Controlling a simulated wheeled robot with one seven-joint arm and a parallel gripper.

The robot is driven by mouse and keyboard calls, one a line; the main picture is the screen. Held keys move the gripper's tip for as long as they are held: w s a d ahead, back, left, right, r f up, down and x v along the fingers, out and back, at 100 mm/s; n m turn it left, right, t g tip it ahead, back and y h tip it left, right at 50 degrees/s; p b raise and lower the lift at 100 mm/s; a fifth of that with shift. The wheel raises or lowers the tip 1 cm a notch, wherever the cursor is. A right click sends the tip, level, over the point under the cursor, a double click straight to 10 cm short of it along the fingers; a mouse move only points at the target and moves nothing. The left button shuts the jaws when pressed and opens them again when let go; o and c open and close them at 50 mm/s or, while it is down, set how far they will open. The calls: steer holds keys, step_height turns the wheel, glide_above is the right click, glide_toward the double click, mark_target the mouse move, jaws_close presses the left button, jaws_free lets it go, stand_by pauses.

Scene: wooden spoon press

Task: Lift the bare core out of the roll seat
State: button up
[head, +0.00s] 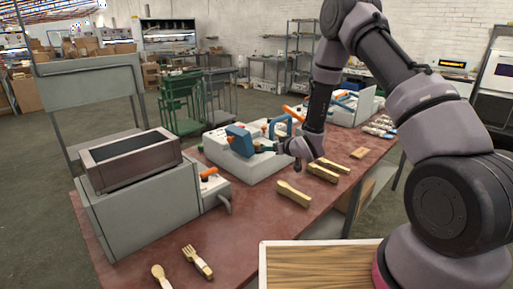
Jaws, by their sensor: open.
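My gripper (268,148) is small in the head view. It is at the end of my arm, low over the right side of a pale machine (235,167) with blue upright parts (240,140) and an orange handle. Its fingers point left toward the blue parts and are open. I cannot tell whether they touch anything. I cannot make out the bare core or the roll seat for certain; my wrist and the blue parts hide some of the machine's top.
The red-brown table (262,215) carries wooden spoons and forks (293,193) in front of the machine. A grey box machine with an open hopper (132,160) stands at left, another pale machine (352,107) behind my arm. A wood-topped tray (315,265) is at front right. Bare tabletop lies between.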

mark_target(259, 146)
steer(key=x, duration=0.9)
steer(key=shift+w+a+f, duration=0.15)
steer(key=shift+w+a, duration=0.05)
steer(key=shift+a, duration=0.05)
jaws_close()
